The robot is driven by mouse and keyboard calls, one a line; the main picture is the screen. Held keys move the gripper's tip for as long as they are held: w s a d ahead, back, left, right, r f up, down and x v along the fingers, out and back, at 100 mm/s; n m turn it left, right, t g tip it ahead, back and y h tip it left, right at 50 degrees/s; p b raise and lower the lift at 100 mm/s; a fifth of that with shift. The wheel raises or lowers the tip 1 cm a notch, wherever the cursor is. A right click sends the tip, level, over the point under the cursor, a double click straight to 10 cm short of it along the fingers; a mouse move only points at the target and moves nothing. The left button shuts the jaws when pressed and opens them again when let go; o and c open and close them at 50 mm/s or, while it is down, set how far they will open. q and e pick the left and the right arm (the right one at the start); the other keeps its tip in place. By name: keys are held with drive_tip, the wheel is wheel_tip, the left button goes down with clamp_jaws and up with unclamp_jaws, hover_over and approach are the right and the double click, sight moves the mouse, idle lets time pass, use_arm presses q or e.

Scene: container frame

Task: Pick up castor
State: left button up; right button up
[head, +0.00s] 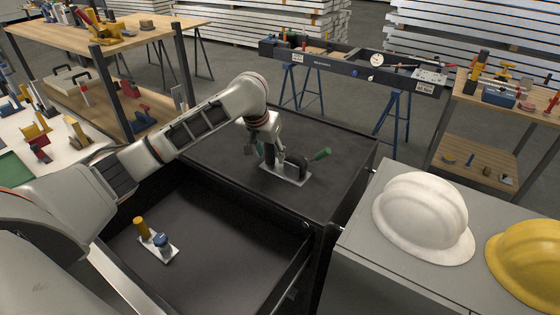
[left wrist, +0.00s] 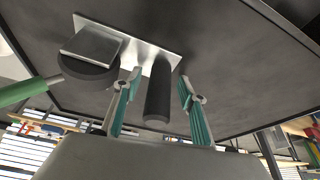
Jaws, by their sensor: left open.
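The castor (head: 285,174) stands on the black cabinet top in the head view. It has a pale metal plate, a dark upright post, a dark round part and a green handle (head: 321,154). In the left wrist view its plate (left wrist: 150,52) shows at the top, with the dark post (left wrist: 158,92) and the round part (left wrist: 88,72) below. My left gripper (head: 262,149) is at the post. In the left wrist view its two fingers (left wrist: 160,78) are open, one on each side of the post, with gaps visible. My right gripper is out of view.
An open black drawer (head: 235,262) in front holds a small plate with an orange post (head: 140,228) and a blue part. White (head: 422,210) and yellow (head: 525,258) helmets sit on the grey cabinet at right. The black top (head: 225,185) is otherwise largely clear.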

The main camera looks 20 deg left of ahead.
use_arm(q)
drive_tip(key=shift+c, duration=0.3)
clamp_jaws()
drive_tip(key=shift+r, duration=0.15)
